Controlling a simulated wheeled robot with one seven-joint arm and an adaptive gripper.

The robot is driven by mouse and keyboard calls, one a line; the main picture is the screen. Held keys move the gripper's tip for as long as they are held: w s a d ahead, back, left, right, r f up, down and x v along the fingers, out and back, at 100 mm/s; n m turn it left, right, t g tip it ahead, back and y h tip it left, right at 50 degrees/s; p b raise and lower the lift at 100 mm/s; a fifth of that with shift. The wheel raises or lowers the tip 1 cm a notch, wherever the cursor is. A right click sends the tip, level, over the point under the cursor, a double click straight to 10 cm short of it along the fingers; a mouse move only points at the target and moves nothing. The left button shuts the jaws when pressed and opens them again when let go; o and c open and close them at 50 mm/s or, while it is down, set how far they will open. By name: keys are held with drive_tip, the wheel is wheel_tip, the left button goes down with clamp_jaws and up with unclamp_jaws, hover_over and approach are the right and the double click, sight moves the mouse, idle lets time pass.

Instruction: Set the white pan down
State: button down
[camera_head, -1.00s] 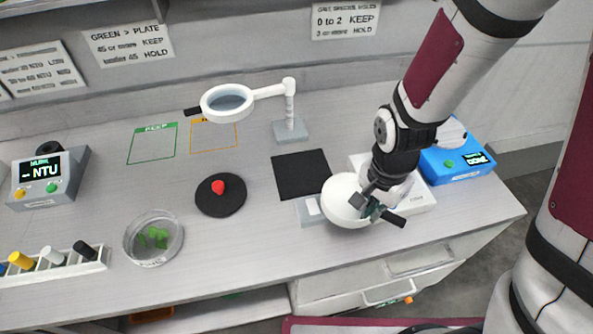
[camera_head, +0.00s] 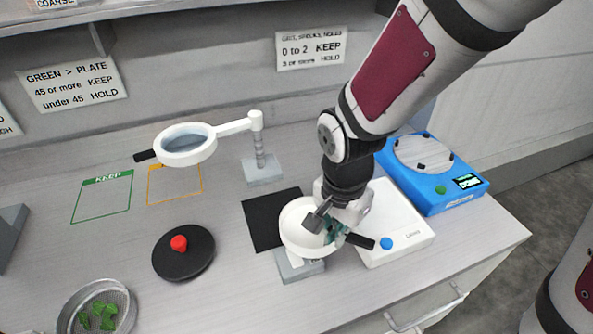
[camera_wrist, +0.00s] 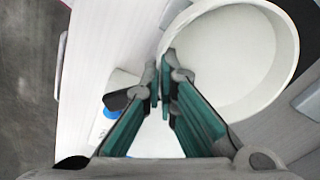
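The white pan (camera_head: 296,232) is a shallow round dish, upright in the head view, above the right edge of the black square (camera_head: 262,215) and a grey block (camera_head: 300,270). My gripper (camera_head: 330,232) is at its right side. In the wrist view the pan (camera_wrist: 235,60) looks empty in its visible part. My gripper's green-sided fingers (camera_wrist: 163,78) are closed together at the pan's near left rim, with the rim pinched between the tips. I cannot tell whether the pan's underside touches anything.
A white device (camera_head: 405,235) with a blue button sits right of the pan, partly behind my gripper. A blue machine (camera_head: 455,190) stands beyond it. A magnifier lamp (camera_head: 262,170) stands behind. A black disc (camera_head: 175,262) with a red object and a strainer of greens (camera_head: 68,310) lie left.

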sight(304, 210)
drive_tip(key=w+a, duration=0.1)
drive_tip(key=w, duration=0.1)
drive_tip(key=w+a, duration=0.4)
drive_tip(key=w, duration=0.1)
drive_tip(key=shift+w+a+f, duration=0.1)
drive_tip(key=shift+a+f, duration=0.15)
drive_tip(key=shift+f, duration=1.95)
drive_tip(key=shift+f, duration=0.15)
drive_tip(key=c, duration=2.1)
unclamp_jaws()
